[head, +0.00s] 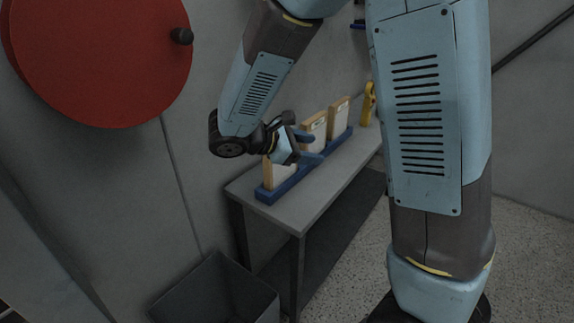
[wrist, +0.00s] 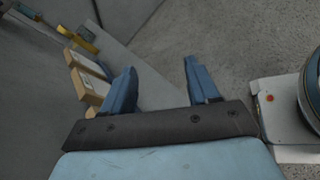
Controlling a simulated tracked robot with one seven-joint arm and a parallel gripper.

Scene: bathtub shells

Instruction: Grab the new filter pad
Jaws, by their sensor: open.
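Several filter pads with tan frames stand in a blue rack (head: 275,194) on a grey table. The nearest pad (head: 268,173) is partly hidden by my gripper. A middle pad (head: 319,129) and a far pad (head: 339,110) show pale faces with labels. I cannot tell which is the new one. My gripper (head: 309,147) is at the near end of the rack, beside the nearest pad. In the wrist view my gripper (wrist: 160,66) has its blue fingers apart with nothing between them. Two pads (wrist: 92,91) (wrist: 85,64) lie left of the left finger there.
A grey bin (head: 215,290) stands on the floor before the table (head: 325,180). A red disc (head: 100,60) with a dark knob is on the left. A yellow object (head: 368,104) stands at the table's far end.

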